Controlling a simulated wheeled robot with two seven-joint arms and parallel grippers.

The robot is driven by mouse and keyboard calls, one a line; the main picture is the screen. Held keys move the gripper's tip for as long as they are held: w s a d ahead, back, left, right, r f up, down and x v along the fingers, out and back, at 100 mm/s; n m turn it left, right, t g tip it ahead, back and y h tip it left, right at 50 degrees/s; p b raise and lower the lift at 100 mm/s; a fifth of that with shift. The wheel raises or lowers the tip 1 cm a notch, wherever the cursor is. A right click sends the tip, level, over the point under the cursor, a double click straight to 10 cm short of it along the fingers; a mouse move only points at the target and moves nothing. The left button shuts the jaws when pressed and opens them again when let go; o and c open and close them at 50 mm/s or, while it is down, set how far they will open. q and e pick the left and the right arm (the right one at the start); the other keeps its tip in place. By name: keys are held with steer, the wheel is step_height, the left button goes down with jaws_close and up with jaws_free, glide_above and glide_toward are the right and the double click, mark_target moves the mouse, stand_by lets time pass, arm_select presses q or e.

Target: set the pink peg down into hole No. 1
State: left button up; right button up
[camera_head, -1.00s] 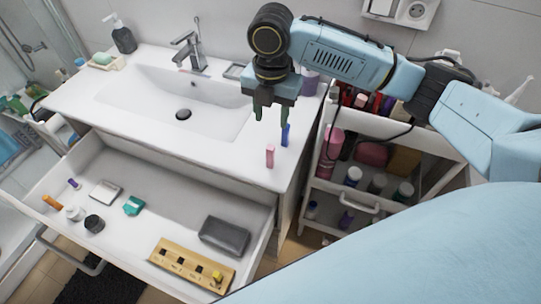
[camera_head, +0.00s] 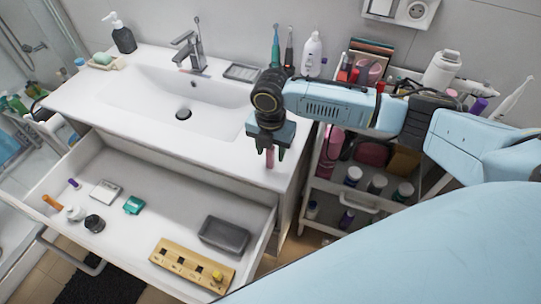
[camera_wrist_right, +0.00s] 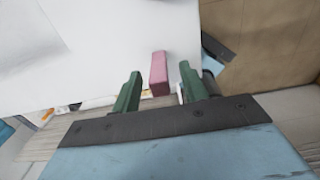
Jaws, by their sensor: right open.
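The pink peg (camera_head: 270,158) stands upright on the white counter near its right front corner. My right gripper (camera_head: 268,146) is over it, fingers pointing down. In the right wrist view the pink peg (camera_wrist_right: 158,70) shows between and beyond the open green fingers of my right gripper (camera_wrist_right: 159,80); I cannot tell whether they touch it. The wooden block (camera_head: 168,264) with a row of holes lies in the open drawer. A yellow peg (camera_head: 217,276) is at its right end. The hole numbers are too small to read. My left gripper is out of view.
The open drawer (camera_head: 150,170) also holds a dark grey box (camera_head: 224,236), a teal item (camera_head: 134,205) and several small containers. The sink (camera_head: 190,95) is left of my gripper. A cosmetics cart (camera_head: 350,200) stands to the right.

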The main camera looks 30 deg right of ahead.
jaws_close()
stand_by(0.3)
